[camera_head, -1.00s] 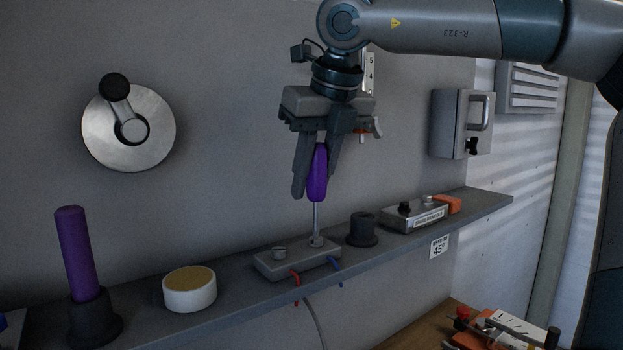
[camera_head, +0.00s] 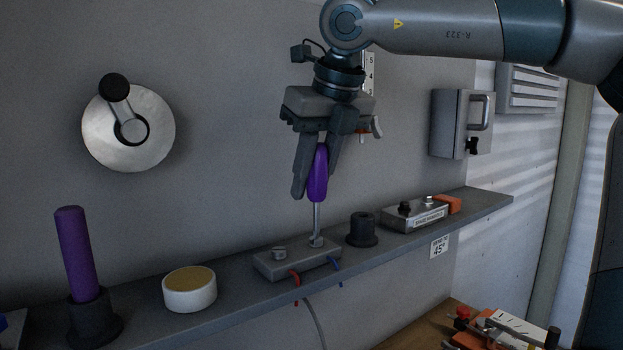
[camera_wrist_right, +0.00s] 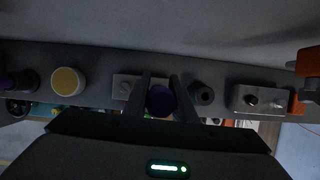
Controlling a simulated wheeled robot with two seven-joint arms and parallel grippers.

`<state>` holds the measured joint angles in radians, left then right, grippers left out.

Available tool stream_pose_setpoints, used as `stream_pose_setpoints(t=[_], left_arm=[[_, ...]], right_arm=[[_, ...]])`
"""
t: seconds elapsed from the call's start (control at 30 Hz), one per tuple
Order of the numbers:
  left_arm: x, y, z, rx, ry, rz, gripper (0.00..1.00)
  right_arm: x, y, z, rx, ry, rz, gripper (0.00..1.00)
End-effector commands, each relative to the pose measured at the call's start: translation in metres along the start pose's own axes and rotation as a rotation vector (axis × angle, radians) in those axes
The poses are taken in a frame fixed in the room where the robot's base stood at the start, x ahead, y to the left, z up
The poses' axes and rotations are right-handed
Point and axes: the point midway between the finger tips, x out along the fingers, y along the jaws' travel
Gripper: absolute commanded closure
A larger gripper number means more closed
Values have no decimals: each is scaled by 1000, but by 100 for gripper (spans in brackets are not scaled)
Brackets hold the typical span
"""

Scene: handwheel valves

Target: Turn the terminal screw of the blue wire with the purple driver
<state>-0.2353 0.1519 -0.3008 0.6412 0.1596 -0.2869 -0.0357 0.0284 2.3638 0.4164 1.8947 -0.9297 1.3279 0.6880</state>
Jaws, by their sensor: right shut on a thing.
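My right gripper (camera_head: 317,172) is shut on the purple driver (camera_head: 317,177), which it holds nearly upright with the tip down. The driver's shaft meets the right-hand screw on the grey terminal block (camera_head: 268,265), on the side of the blue wire (camera_head: 335,264). Exact seating of the tip is too small to tell. The other terminal screw (camera_head: 279,253) is bare, on the side of the red wire (camera_head: 295,278). In the right wrist view, the driver's purple end (camera_wrist_right: 161,100) shows between the fingers and hides the shaft and tip. My left gripper is not in view.
On the shelf (camera_head: 235,293) stand a second purple-handled tool (camera_head: 77,252) in a dark holder, a white round tub (camera_head: 189,290), an empty dark holder (camera_head: 362,230) close right of the block, and a metal box (camera_head: 414,215). A crank disc (camera_head: 150,135) is on the wall.

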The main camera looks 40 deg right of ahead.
Motion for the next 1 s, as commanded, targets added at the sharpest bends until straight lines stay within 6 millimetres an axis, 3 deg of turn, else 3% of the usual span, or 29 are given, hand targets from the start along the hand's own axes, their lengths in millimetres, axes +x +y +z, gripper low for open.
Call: stream_pose_setpoints(t=[1.0], left_arm=[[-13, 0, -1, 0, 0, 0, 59]], right_arm=[[-19, 0, 8, 0, -1, -1, 100]])
